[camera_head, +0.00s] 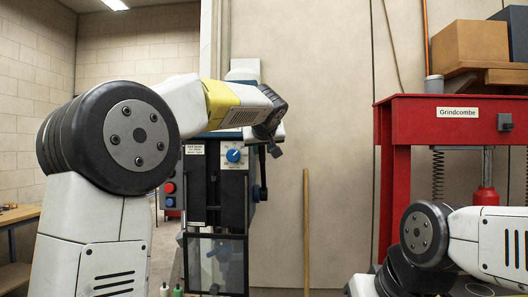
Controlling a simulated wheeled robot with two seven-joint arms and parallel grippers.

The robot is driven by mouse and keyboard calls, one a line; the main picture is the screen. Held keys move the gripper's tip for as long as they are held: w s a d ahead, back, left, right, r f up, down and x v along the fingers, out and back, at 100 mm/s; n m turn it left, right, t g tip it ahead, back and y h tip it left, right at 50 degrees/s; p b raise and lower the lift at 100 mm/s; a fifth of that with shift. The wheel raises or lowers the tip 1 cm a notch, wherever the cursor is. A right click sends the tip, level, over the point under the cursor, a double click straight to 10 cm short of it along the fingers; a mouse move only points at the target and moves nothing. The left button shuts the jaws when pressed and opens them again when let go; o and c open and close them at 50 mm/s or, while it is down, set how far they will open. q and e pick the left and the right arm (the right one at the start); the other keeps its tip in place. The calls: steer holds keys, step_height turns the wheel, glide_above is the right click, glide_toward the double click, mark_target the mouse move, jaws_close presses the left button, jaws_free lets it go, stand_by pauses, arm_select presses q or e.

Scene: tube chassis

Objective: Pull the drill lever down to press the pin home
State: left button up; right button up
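The drill press (204,165) stands in the middle of the view, with a control face, a blue knob (233,155) and a clear guard (215,250) below. A dark lever-like part (262,178) hangs at the right side of its head. My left arm reaches across the front of the drill head, and my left gripper (275,149) is by this right side, just above the dark part. The gripper is small and dark here; I cannot tell whether its fingers are open or touching the lever. My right gripper is not in view; only my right arm shows at lower right. I cannot make out the pin.
A wooden pole (306,230) leans against the wall between the machines. Red and blue buttons (169,195) sit left of the drill. A wooden bench (18,214) is at far left.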

arm_select(q)
steer(key=shift+x, duration=0.95)
jaws_close()
stand_by(0.7)
